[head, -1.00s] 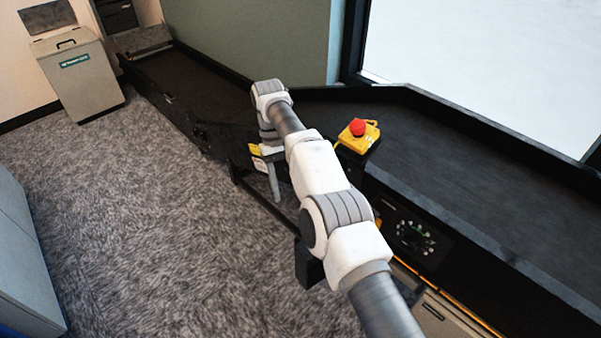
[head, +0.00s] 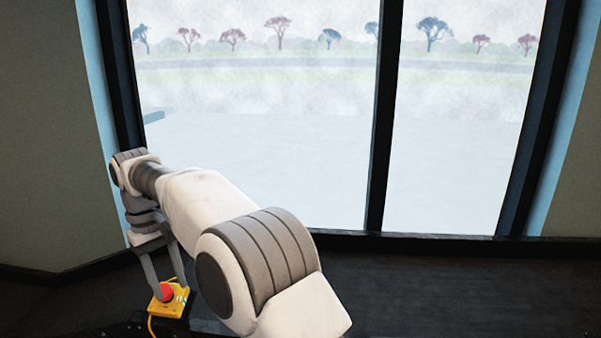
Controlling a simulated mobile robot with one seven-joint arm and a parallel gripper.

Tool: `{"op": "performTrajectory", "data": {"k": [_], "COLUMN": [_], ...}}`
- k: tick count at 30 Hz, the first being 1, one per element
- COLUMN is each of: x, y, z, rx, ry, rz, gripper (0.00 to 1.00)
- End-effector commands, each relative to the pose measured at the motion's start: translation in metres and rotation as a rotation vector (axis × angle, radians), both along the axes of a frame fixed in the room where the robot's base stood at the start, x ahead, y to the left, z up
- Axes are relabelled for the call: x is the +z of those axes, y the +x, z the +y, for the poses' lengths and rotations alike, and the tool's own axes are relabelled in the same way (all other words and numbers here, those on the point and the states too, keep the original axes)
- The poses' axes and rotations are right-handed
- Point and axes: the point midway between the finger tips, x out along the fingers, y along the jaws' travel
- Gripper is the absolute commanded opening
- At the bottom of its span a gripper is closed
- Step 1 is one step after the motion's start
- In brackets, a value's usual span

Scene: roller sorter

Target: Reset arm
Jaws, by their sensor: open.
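My arm reaches out to the left in the head view, bent at a large white and grey joint. My gripper (head: 171,285) hangs from the arm's far end and points down. Its two grey fingers are apart with nothing seen held between them. The fingertips show just over or beside a yellow box with a red button (head: 166,292). I cannot tell whether they touch it.
A green-grey wall (head: 45,130) is at the left.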

Motion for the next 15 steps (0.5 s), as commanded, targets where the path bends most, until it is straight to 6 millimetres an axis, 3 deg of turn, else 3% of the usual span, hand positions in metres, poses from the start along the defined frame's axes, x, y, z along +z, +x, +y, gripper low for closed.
{"op": "performTrajectory", "data": {"k": [1,6,15], "x": [0.020,0.064,0.121], "y": [0.005,0.011,-0.007], "z": [-0.020,-0.078,-0.186], "rx": [-0.030,-0.118,-0.284], "ry": [0.015,0.060,0.129], "rz": [-0.019,-0.079,-0.188], "gripper": [0.47,0.47,0.47]}}
